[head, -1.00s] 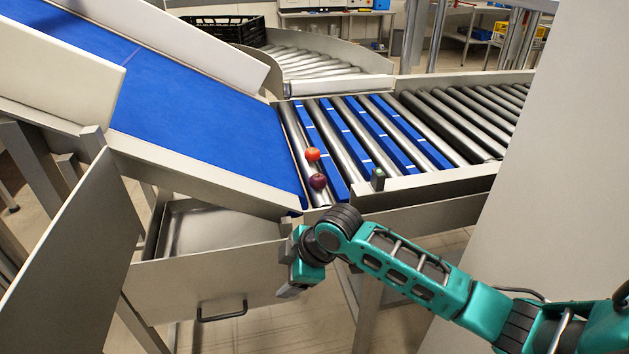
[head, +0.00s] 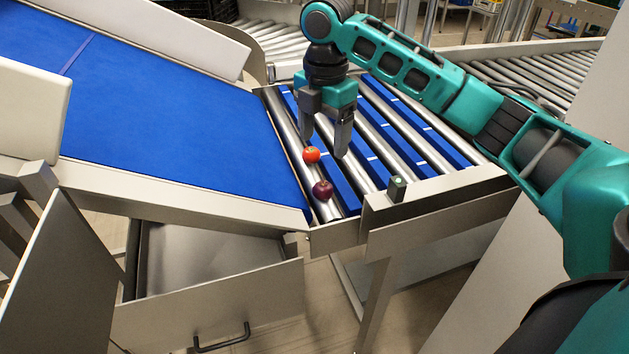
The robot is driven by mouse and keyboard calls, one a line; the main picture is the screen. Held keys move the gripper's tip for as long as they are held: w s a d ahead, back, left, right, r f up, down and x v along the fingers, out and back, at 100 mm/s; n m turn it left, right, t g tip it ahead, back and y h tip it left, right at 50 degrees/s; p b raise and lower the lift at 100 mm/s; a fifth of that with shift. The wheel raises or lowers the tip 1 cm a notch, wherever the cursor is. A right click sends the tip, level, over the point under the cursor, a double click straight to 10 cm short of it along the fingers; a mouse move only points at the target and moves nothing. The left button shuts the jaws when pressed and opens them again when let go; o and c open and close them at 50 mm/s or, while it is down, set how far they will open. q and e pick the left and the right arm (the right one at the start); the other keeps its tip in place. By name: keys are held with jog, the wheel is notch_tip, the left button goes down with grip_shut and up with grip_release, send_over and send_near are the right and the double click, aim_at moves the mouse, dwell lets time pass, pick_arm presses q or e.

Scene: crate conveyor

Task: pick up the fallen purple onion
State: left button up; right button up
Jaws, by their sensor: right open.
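The purple onion (head: 322,190) lies on the rollers at the near left end of the roller section, close to the end of the blue belt. An orange-red round item (head: 311,155), like a tomato, lies just behind it. My right gripper (head: 325,146) points down over the rollers, its fingers apart on either side of the space above and behind the red item. It is open and holds nothing. The onion is in front of the fingers, apart from them. My left gripper is not in view.
The blue belt (head: 170,120) slopes down to the rollers from the left. An open metal drawer (head: 215,300) is below it. A metal side rail (head: 440,192) with a small dark block (head: 397,188) borders the rollers in front.

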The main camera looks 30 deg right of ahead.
send_over(324, 184)
notch_tip(324, 184, down, 6)
jog(key=shift+s+a+r, duration=0.1)
jog(key=shift+s+a, duration=0.05)
jog(key=shift+f, duration=2.95)
jog(key=c, duration=1.1)
jog(key=shift+r, duration=0.1)
jog(key=shift+c, duration=0.2)
